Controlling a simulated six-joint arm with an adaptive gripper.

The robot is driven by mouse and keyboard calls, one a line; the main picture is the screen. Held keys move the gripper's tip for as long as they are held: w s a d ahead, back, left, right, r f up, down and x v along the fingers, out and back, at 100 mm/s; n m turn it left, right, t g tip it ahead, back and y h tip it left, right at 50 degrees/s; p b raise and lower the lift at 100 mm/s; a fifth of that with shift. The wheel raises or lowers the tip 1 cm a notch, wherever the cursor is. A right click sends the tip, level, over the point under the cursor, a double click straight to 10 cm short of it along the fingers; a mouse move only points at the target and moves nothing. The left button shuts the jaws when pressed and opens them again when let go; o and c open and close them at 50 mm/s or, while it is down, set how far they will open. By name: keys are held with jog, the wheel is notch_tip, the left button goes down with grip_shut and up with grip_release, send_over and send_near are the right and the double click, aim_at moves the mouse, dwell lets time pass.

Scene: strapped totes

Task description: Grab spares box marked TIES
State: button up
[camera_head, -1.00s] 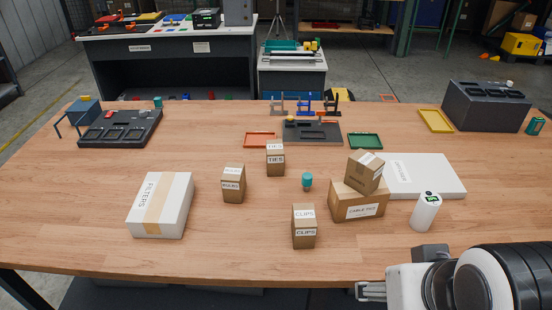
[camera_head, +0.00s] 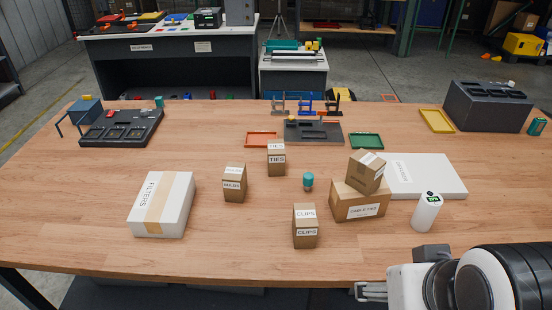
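The spares box marked TIES (camera_head: 276,160) is a small upright brown carton with white labels on its top and front. It stands on the wooden table near the middle, in front of the orange tray. My gripper (camera_head: 371,291) shows only in part at the lower right, past the table's front edge. It is far from the TIES box, and its finger opening cannot be made out. Similar cartons marked BULBS (camera_head: 234,184) and CLIPS (camera_head: 305,227) stand to the left and nearer the front.
A teal-topped small object (camera_head: 308,181) stands right of the TIES box. A tilted carton (camera_head: 367,171) rests on a larger brown box (camera_head: 358,203), beside a white flat box (camera_head: 428,177) and white cylinder (camera_head: 426,212). A FILTERS box (camera_head: 162,205) lies left. An orange tray (camera_head: 261,139) lies behind.

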jog(key=shift+w, duration=0.1)
jog(key=n+t+y, duration=0.1)
jog(key=t+y, duration=0.1)
jog(key=t, duration=0.4)
send_over(277, 152)
jog(key=s+d, duration=0.2)
jog(key=s, duration=0.4)
jog(key=s+d, duration=0.3)
jog(key=s, duration=0.4)
notch_tip(277, 152, down, 5)
jog(key=shift+t+h, duration=0.4)
jog(key=shift+t, duration=0.5)
jog(key=w+a+f, duration=0.1)
jog(key=w+f, duration=0.2)
jog(key=w+a+f, duration=0.2)
jog(key=f, duration=0.1)
jog(key=w+a+f, duration=0.1)
jog(key=w+f, duration=0.2)
jog(key=shift+w+a, duration=0.3)
jog(key=shift+a, duration=0.05)
jog(key=shift+w+f, duration=0.1)
jog(key=shift+x, duration=1.15)
